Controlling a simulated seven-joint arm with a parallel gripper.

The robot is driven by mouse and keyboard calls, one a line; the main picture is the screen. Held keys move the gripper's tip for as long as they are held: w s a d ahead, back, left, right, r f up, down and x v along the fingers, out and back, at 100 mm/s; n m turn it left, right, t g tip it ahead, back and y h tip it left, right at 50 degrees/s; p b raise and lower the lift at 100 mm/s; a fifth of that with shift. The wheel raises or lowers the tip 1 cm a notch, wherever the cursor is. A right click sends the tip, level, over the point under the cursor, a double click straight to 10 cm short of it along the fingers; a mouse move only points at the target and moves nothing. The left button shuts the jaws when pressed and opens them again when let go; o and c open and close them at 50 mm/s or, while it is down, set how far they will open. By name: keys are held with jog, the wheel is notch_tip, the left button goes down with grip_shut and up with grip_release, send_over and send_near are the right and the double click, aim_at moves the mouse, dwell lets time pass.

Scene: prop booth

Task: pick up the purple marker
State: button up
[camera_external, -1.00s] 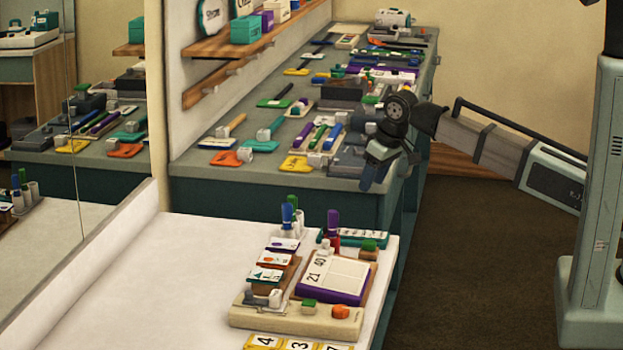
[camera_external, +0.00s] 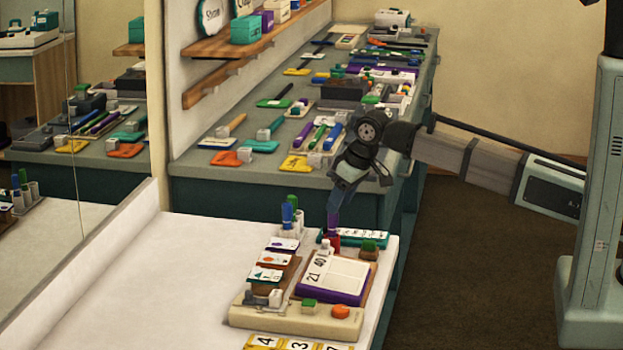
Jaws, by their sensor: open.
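The purple marker (camera_external: 333,221) stands upright at the back of the white table, by the teal tray behind the notepad board. Its top is partly hidden by my gripper. My gripper (camera_external: 334,206) points down right over the marker, with its fingers at the marker's upper part. It is open. From this view I cannot tell whether the fingers are around the marker or in front of it.
A blue and a green marker (camera_external: 290,214) stand upright in a holder just left. A red item (camera_external: 333,238) sits at the marker's foot. The board with purple notepad (camera_external: 335,279) lies in front. White table (camera_external: 170,270) is clear at left. A cluttered teal counter (camera_external: 205,182) stands behind.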

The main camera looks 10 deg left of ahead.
aim_at(332, 227)
jog(key=shift+x, duration=3.05)
jog(key=shift+s, duration=0.1)
jog(key=shift+d, duration=0.1)
grip_shut()
